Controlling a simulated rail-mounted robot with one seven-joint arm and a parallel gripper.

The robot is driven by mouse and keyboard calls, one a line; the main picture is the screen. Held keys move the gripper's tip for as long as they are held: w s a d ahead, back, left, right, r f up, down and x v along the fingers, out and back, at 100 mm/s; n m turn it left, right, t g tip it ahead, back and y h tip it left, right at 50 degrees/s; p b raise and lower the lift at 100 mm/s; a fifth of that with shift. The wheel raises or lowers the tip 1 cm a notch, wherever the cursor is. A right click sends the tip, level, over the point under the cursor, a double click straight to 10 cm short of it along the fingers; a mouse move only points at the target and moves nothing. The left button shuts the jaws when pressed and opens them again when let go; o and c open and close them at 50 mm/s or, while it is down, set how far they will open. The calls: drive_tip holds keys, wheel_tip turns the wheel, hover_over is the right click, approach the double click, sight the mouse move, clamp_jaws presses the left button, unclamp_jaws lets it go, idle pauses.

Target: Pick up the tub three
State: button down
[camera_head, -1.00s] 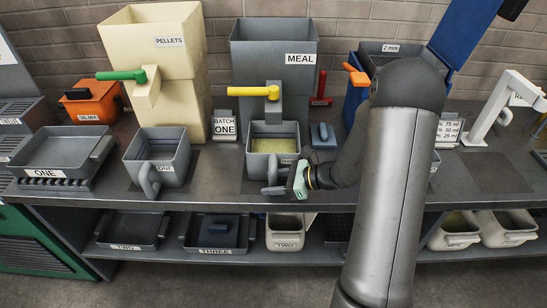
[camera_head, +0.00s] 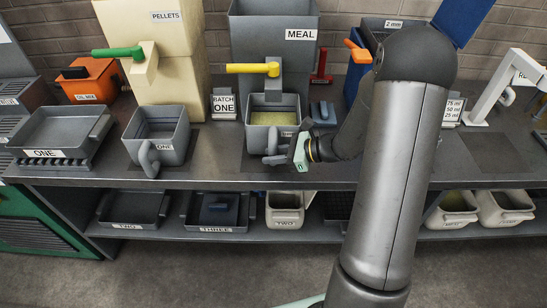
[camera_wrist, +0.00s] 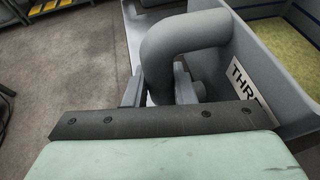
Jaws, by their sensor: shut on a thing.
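Tub three (camera_head: 288,111) is a grey open tub with yellowish-green meal inside. It stands on the bench under the yellow-handled spout of the MEAL hopper. In the wrist view its grey wall (camera_wrist: 238,62) carries a white label, partly cut off, reading "THR". Its thick curved handle (camera_wrist: 165,50) sticks out toward my gripper. My gripper (camera_head: 278,160) is at the front of the tub, shut on that handle, with the handle between the fingers (camera_wrist: 163,92). The tub appears to rest on the bench; its underside is hidden.
A grey tub ONE (camera_head: 162,135) stands to the left, beside tray ONE (camera_head: 60,131). The MEAL hopper (camera_head: 270,50) and its yellow handle (camera_head: 252,69) are close above tub three. A small blue-grey block (camera_head: 323,113) lies to its right. Trays and cream tubs (camera_head: 284,212) fill the lower shelf.

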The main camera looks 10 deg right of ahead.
drive_tip(key=shift+r, duration=0.65)
drive_tip(key=shift+s+d+r, duration=0.1)
drive_tip(key=shift+d, duration=0.2)
drive_tip(key=s+d, duration=0.2)
drive_tip(key=d, duration=0.3)
drive_tip(key=s+d+b, duration=0.1)
drive_tip(key=s+d, duration=0.2)
drive_tip(key=d, duration=0.2)
drive_tip(key=s+d+b, duration=0.1)
drive_tip(key=s+d, duration=0.1)
drive_tip(key=d, duration=0.3)
drive_tip(key=shift+s+d, duration=0.3)
drive_tip(key=shift+s, duration=0.05)
drive_tip(key=c, duration=1.9)
unclamp_jaws()
clamp_jaws()
drive_tip(key=shift+a, duration=0.1)
